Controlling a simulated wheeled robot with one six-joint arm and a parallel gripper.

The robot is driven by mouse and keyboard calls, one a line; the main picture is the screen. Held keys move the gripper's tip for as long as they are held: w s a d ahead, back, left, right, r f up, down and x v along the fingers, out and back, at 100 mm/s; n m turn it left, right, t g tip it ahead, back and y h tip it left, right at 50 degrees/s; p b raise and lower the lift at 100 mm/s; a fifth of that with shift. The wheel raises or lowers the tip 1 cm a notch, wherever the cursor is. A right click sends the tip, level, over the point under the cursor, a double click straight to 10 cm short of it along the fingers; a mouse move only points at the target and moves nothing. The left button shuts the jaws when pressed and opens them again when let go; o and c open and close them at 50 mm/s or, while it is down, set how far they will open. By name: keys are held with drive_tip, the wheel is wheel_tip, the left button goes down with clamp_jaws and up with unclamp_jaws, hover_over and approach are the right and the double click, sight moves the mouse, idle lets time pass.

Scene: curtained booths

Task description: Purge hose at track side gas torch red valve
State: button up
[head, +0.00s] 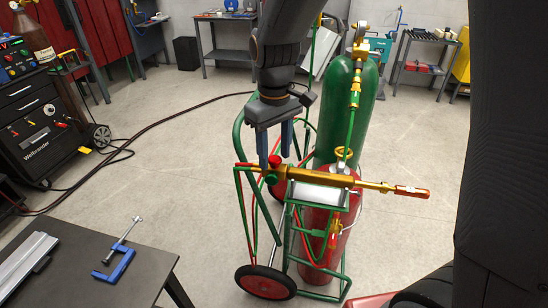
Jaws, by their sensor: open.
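A brass gas torch (325,177) lies across the top of a green bottle cart, with a red tip at its right end. Red and green hoses (242,195) hang from the torch's left end.
The cart (343,262) holds a green cylinder (365,105) and a red cylinder (318,235). A dark table (90,285) with a blue clamp (115,264) stands front left. A welder cabinet (35,130) is at left, with a cable on the floor. Open floor lies right of the cart.

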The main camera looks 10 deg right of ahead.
drive_tip(key=c, duration=1)
drive_tip(key=shift+o, duration=0.2)
drive_tip(key=n, duration=0.7)
idle(0.8)
